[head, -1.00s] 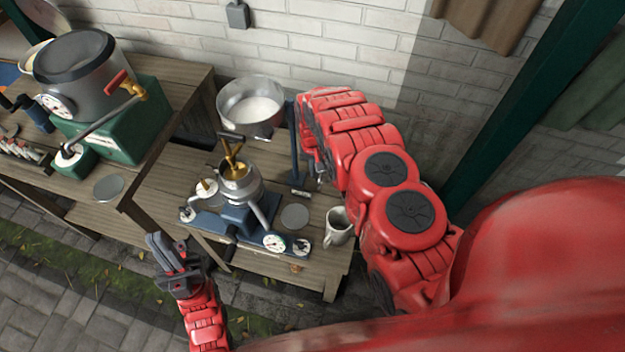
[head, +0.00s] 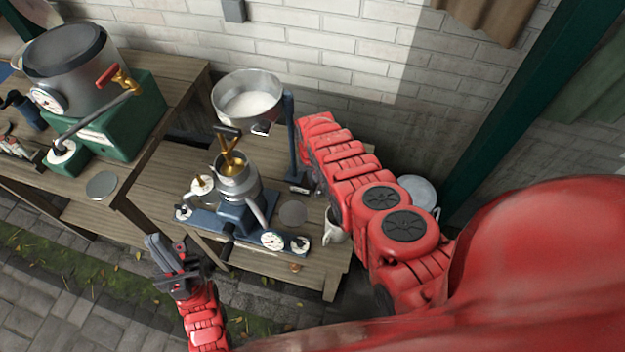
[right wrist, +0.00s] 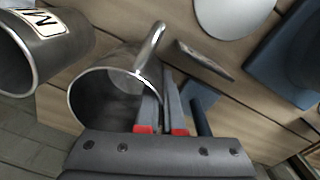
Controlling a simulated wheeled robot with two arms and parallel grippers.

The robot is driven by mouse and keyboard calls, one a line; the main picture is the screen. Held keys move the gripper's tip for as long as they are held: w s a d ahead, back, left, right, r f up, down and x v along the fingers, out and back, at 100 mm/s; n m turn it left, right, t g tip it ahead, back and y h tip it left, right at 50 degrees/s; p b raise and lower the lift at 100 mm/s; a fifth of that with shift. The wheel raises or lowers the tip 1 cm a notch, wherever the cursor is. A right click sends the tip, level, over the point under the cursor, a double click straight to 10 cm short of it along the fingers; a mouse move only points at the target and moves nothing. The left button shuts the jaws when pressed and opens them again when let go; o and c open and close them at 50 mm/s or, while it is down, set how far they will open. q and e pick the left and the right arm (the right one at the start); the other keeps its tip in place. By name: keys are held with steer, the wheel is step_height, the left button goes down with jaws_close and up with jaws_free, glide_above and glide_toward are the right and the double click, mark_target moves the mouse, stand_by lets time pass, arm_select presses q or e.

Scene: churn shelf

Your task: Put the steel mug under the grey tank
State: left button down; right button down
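The grey tank (head: 72,62), with a gauge and a red-handled brass tap, stands on a green base at the upper left in the head view. A round grey plate (head: 101,185) lies below the tap's side. A steel mug (right wrist: 88,98) with a bright rim and handle is close in the right wrist view. My right gripper (right wrist: 165,98) is at its rim on the handle side; whether the fingers grip the wall is unclear. In the head view my right arm hides that gripper and partly covers a mug (head: 332,228). My left gripper (head: 168,250) looks open and empty, low before the benches.
A second mug with an "M" label (right wrist: 45,45) stands beside the steel mug. A blue-based device (head: 237,212) with a milk pan (head: 247,97) occupies the nearer bench (head: 285,262). A grey vessel (head: 417,190) shows behind my right arm.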

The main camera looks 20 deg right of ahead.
steer(key=c, duration=1.5)
jaws_free()
steer(key=shift+f, duration=0.1)
steer(key=o, duration=0.4)
